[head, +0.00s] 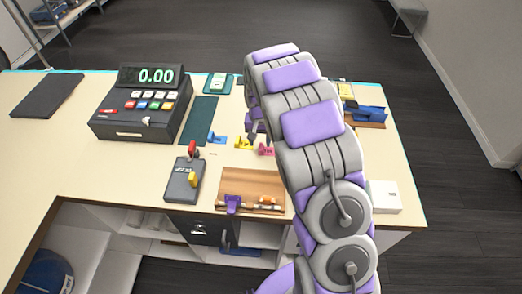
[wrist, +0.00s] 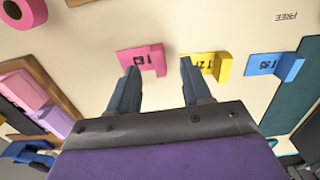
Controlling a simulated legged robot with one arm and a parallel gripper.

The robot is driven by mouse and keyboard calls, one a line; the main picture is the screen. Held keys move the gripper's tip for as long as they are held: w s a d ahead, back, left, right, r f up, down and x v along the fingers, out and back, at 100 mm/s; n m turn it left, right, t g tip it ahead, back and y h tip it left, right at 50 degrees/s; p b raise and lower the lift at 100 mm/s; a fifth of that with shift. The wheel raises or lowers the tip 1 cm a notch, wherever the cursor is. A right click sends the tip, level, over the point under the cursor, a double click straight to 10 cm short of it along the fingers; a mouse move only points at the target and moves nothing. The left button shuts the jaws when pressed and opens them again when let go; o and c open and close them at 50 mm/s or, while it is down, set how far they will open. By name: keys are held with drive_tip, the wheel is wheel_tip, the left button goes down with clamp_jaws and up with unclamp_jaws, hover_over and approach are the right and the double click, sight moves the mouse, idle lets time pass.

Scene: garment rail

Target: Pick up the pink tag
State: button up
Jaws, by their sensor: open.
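The pink tag (wrist: 141,61) lies on the cream counter, with a raised upright end and dark markings, at upper centre-left in the wrist view. It also shows in the head view (head: 266,150), beside my arm. My gripper (wrist: 157,80) is open and empty, its two dark fingers apart. The left fingertip is close to the pink tag in the picture; the right one is by the yellow tag (wrist: 207,66). I cannot tell how high the fingers are above the counter. A blue tag (wrist: 274,66) lies farther right. In the head view my arm partly covers the gripper.
A cash register (head: 146,105) stands at the back left beside a dark green mat (head: 199,121). A pink roll (wrist: 24,12) is at upper left.

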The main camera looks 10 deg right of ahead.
sight(261, 147)
drive_tip(key=f, duration=0.4)
drive_tip(key=shift+d+b, duration=0.2)
drive_tip(key=shift+b, duration=0.15)
drive_tip(key=shift+d+f, duration=0.1)
drive_tip(key=shift+d, duration=0.05)
drive_tip(key=shift+a, duration=0.4)
drive_tip(key=c, duration=0.6)
drive_tip(key=shift+d, duration=0.1)
drive_tip(key=shift+c, duration=1.4)
drive_tip(key=shift+w+d, duration=0.1)
drive_tip(key=shift+d, duration=0.1)
clamp_jaws()
